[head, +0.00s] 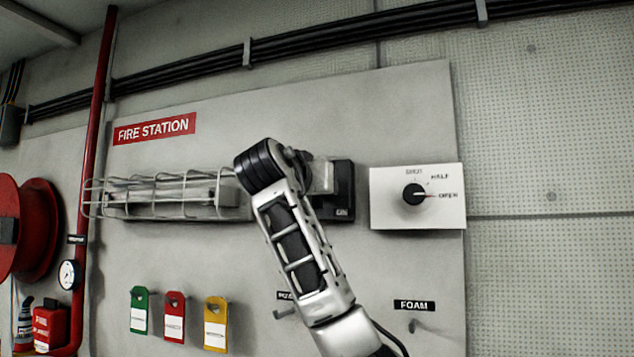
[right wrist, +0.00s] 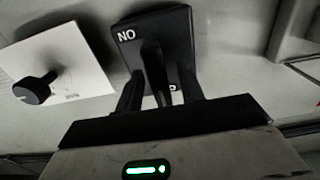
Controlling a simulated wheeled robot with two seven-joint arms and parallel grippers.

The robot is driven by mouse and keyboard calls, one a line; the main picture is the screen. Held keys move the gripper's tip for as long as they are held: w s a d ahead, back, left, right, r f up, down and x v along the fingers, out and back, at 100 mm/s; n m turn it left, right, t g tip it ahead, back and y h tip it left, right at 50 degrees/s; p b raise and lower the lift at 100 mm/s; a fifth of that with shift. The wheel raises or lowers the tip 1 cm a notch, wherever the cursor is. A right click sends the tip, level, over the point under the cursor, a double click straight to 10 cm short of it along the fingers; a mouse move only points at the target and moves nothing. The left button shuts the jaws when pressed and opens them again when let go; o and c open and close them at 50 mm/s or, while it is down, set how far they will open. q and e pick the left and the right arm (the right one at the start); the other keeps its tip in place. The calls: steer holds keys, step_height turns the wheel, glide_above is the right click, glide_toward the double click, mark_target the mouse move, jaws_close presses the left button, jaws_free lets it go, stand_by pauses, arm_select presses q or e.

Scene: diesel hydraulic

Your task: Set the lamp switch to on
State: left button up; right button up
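The lamp switch is a black plate on the wall panel, partly hidden behind my right arm in the head view (head: 345,185). Its "ON" label shows at its lower right there. In the right wrist view the plate (right wrist: 182,28) appears upside down, with the label reading "NO" at upper left. A black lever (right wrist: 154,62) stands out from the plate. My right gripper (right wrist: 160,88) has its fingers apart, one on each side of the lever, with gaps visible. In the head view its fingertips are hard to make out. My left gripper is not in view.
A caged lamp (head: 165,196) is left of the switch. A white dial plate (head: 440,210) with a black knob (head: 414,194) sits close on the right. Coloured tags (head: 174,318) hang below. A red pipe (head: 97,120) and hose reel (head: 38,230) are far left.

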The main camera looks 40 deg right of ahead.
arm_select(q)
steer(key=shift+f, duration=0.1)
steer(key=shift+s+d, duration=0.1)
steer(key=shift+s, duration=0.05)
arm_select(e)
jaws_close()
